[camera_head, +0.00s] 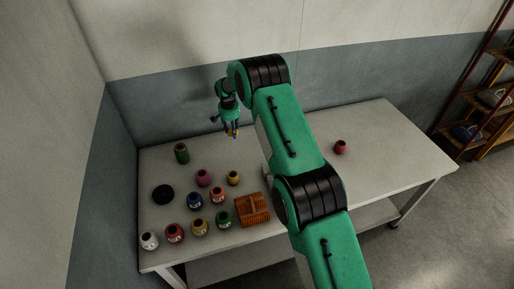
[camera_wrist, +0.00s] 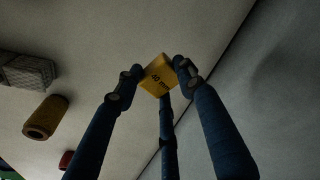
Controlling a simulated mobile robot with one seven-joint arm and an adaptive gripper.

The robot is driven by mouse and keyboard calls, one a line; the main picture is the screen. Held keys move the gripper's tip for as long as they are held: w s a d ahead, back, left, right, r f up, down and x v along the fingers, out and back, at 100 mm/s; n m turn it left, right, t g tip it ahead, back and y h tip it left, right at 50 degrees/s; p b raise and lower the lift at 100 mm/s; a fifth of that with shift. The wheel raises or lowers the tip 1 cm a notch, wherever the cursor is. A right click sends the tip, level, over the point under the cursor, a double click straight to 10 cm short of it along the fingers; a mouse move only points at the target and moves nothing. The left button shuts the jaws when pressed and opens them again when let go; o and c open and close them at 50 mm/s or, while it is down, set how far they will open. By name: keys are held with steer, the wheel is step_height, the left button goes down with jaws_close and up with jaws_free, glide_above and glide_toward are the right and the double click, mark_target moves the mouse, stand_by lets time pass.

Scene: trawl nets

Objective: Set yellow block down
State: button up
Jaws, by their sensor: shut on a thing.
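My gripper (camera_head: 232,132) is over the back of the grey table (camera_head: 385,135), near the wall. Its blue fingers are shut on a yellow block (camera_wrist: 158,76) marked "40 mm", seen between the fingertips in the wrist view. In the head view only a small yellow patch shows between the fingers. The block is tilted in the wrist view. The bare tabletop and the wall show behind it, and I cannot tell whether it touches the table.
A yellow spool (camera_wrist: 46,117) and a grey textured block (camera_wrist: 27,70) lie left in the wrist view.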

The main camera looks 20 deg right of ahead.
steer(key=d+m+b, duration=0.3)
steer(key=d+b, duration=0.6)
steer(key=d, duration=0.4)
steer(key=shift+s+d+r, duration=0.15)
steer(key=shift+s+d, duration=0.2)
steer(key=b, duration=0.2)
glide_above(258, 143)
steer(key=shift+s+a+f, duration=0.1)
steer(key=shift+f, duration=1.5)
steer(key=shift+s+a+f, duration=0.1)
steer(key=shift+f, duration=1.45)
steer(key=shift+f, duration=1.85)
steer(key=shift+f, duration=0.15)
